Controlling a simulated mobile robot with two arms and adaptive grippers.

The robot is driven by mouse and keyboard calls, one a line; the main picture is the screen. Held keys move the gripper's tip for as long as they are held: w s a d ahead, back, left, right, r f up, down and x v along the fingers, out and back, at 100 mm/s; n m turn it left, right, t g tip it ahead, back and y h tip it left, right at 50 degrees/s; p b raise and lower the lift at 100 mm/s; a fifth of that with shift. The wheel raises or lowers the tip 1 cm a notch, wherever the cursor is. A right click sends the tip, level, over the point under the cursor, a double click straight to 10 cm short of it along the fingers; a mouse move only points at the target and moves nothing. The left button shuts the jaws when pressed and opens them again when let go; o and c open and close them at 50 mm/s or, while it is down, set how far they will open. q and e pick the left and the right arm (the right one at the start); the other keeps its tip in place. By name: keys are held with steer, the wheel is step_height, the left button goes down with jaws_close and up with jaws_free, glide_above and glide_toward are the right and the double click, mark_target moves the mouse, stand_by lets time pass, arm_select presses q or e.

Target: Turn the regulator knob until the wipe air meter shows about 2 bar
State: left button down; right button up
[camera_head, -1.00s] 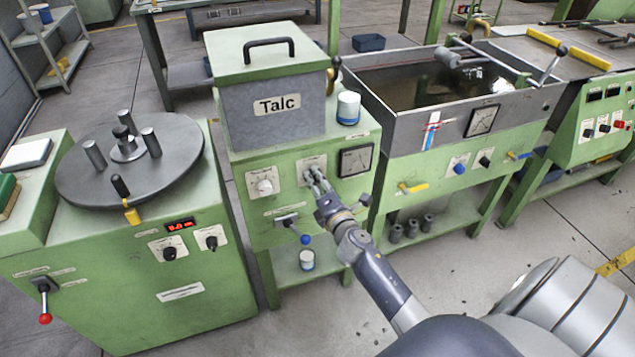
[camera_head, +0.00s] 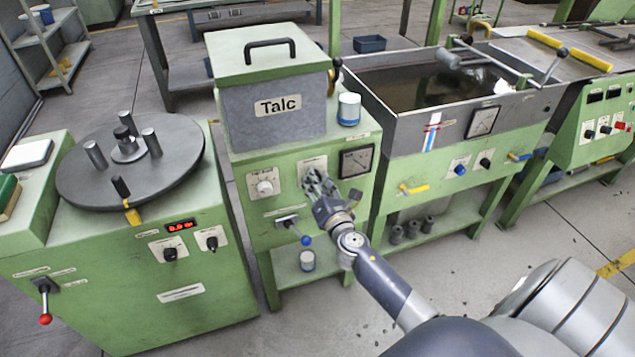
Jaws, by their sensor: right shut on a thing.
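My right gripper (camera_head: 316,181) reaches up to the front of the green talc cabinet (camera_head: 262,215). It is shut on a knob at a white plate (camera_head: 312,163), and its fingers hide nearly all of the knob. I take this for the regulator knob. A square dark-framed meter (camera_head: 357,161) sits just to the right of the plate, uncovered. Its needle and scale are too small to read, and I cannot make out a wipe air label. My left gripper is out of view.
A white knob (camera_head: 264,187) is left of the gripper. A blue-tipped lever (camera_head: 305,240) sits below it. The talc box (camera_head: 270,115) and a white-blue can (camera_head: 349,109) stand on top. The tank (camera_head: 420,120) with another meter (camera_head: 482,121) is to the right.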

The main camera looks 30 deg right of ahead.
stand_by(0.3)
steer(key=o, duration=1.1)
steer(key=shift+c, duration=0.2)
steer(key=shift+s, duration=0.1)
steer(key=v, duration=1.1)
steer(key=shift+s, duration=0.4)
steer(key=shift+a, duration=0.1)
